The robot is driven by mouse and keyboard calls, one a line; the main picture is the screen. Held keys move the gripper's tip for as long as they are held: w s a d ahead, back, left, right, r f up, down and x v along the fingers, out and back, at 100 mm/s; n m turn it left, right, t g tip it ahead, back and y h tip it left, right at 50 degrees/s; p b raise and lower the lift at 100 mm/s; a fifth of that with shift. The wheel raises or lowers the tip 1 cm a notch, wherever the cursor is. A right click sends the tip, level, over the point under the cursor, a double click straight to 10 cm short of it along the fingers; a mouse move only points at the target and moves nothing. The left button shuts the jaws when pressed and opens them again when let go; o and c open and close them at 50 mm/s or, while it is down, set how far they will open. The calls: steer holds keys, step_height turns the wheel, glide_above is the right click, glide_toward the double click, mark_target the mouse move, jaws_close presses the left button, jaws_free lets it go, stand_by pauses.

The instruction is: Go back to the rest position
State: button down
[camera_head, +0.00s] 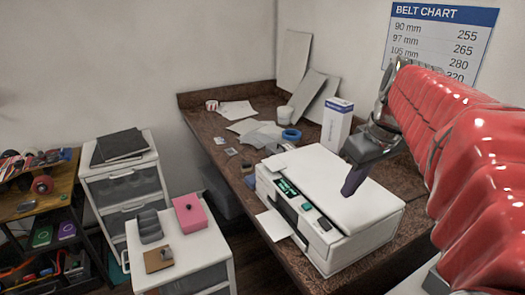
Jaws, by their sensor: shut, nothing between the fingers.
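My gripper (352,184) is at the end of my red-sleeved arm, which reaches in from the right edge. It points down over the white lid of a printer-like machine (325,205) on the brown desk. The fingers look dark and close together, shut with nothing seen between them. From this angle I cannot tell whether the tips touch the lid.
A white box (336,125) stands just behind my gripper, near a roll of blue tape (291,135). A belt chart (437,45) hangs on the wall behind my arm. White drawers (125,180) and a pink box (190,215) stand left of the desk (195,115).

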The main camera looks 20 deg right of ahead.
stand_by(0.3)
steer(key=s+a+f, duration=0.2)
steer(key=a+f, duration=0.1)
steer(key=a, duration=0.3)
steer(key=s+a+f+m+t, duration=0.1)
steer(key=s+a+f, duration=0.2)
steer(key=a, duration=0.4)
steer(key=s+a+f+t, duration=0.1)
steer(key=s+a+f, duration=0.1)
steer(key=a+f, duration=0.2)
steer(key=a, duration=0.3)
steer(key=shift+s+a+m, duration=0.2)
steer(key=shift+s+m, duration=0.05)
steer(key=shift+m, duration=0.05)
